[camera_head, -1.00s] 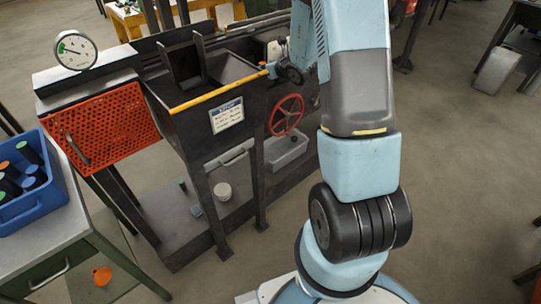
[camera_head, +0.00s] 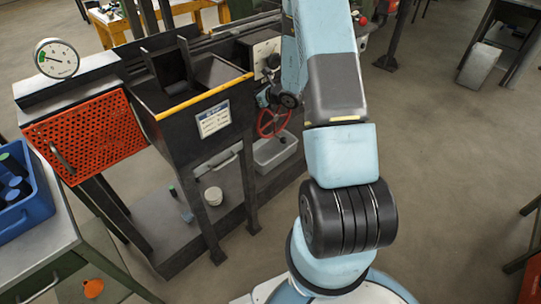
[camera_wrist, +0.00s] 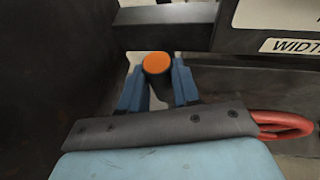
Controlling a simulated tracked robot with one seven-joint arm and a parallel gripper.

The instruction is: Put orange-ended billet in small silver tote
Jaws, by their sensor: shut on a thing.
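My gripper (camera_wrist: 158,84) is shut on the orange-ended billet (camera_wrist: 156,64) in the wrist view. The billet stands between the two blue fingers, its round orange end facing the camera. In the head view my gripper (camera_head: 266,97) is small and dark, just above the red handwheel at the right end of the furnace front; the billet cannot be made out there. The small silver tote (camera_head: 275,152) sits low beneath the handwheel, by the furnace's lower shelf, below my gripper. Its inside looks empty from here.
The dark hopper with a yellow front edge (camera_head: 205,96) and the red handwheel (camera_head: 273,123) are close to my gripper. A red perforated guard (camera_head: 88,135) is at left. A blue crate (camera_head: 25,210) holds several dark billets.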

